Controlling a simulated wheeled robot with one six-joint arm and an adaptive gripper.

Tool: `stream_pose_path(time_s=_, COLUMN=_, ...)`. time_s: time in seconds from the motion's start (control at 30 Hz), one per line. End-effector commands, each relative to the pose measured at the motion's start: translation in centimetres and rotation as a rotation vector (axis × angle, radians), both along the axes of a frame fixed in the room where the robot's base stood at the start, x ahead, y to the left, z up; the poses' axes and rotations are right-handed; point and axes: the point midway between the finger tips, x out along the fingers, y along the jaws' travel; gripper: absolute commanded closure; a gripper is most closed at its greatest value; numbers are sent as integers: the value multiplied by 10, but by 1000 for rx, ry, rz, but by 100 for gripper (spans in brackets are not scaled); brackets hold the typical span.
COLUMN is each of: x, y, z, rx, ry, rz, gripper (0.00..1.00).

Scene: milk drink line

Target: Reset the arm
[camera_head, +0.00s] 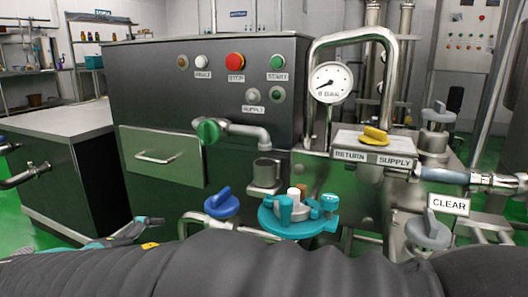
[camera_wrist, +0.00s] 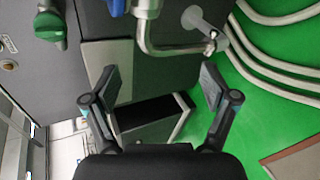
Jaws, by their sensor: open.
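My gripper (camera_wrist: 163,82) is in the wrist view with its two dark fingers spread wide. Nothing is held between them. The fingers look apart from these. In the head view my black ribbed arm sleeve (camera_head: 220,270) crosses the bottom of the picture. Grey and teal parts show beyond it at lower left, but I cannot tell for sure whether they are my gripper.
A dark control cabinet (camera_head: 130,75) with a drawer (camera_head: 163,158) stands ahead. A green valve (camera_head: 208,131), blue handle (camera_head: 221,202), teal fitting (camera_head: 300,215) and pressure gauge (camera_head: 331,82) are close by. A low counter (camera_head: 60,125) is left. Green floor (camera_wrist: 255,110) shows at right in the wrist view.

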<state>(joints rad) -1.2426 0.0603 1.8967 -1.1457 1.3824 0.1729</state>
Motion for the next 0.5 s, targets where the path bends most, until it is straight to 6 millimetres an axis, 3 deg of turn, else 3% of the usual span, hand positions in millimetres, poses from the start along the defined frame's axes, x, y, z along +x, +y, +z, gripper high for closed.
stream_pose_path(time_s=0.17, x=-11, y=-50, z=-38, rx=98, ry=236, rz=-63, gripper=15)
stream_pose_path(time_s=0.3, x=-26, y=-106, z=-60, rx=265, ry=429, rz=-177, gripper=15)
stream_pose_path(time_s=0.5, x=-48, y=-169, z=-66, rx=553, ry=573, rz=-360, gripper=15)
